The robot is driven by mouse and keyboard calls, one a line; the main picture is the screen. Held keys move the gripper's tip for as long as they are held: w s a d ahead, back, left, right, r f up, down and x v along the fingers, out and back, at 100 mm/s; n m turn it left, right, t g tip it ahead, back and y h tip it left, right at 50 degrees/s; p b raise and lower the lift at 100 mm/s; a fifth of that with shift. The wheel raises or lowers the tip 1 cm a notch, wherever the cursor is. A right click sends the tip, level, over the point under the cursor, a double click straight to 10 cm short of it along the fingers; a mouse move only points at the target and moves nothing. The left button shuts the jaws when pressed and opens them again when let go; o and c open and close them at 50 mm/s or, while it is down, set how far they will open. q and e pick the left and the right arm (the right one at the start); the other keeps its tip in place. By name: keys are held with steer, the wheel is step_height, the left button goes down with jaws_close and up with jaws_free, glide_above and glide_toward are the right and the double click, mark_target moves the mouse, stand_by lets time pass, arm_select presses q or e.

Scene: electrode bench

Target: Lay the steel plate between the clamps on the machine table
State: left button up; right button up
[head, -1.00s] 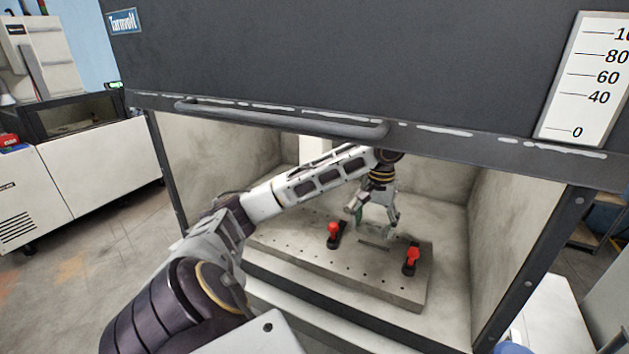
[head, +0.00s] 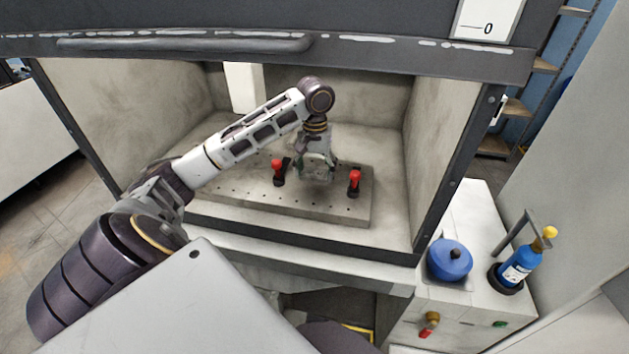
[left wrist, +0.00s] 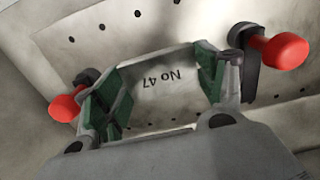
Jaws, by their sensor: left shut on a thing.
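The steel plate, marked "No 47", shows in the left wrist view (left wrist: 168,85) between the green-padded fingers of my left gripper (left wrist: 160,92). My left gripper (head: 317,170) is shut on it, low over the perforated machine table (head: 235,194). The plate is between the two red-handled clamps: the left clamp (head: 279,172) and the right clamp (head: 354,183). In the head view the fingers largely hide the plate. I cannot tell whether it touches the table. My right gripper is not in view.
The machine's chamber has a left wall (head: 120,120), a right wall (head: 440,150) and a raised door with a handle (head: 185,43) above my arm. Outside on the right, a white cabinet bears a blue pot (head: 450,262) and a blue bottle (head: 518,268).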

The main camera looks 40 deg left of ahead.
mark_target(315, 173)
arm_select(q)
steer(key=shift+f, duration=0.1)
stand_by(0.3)
steer(key=shift+f, duration=1.85)
steer(key=o, duration=1.5)
steer(key=shift+f, duration=0.1)
steer(key=shift+c, duration=0.2)
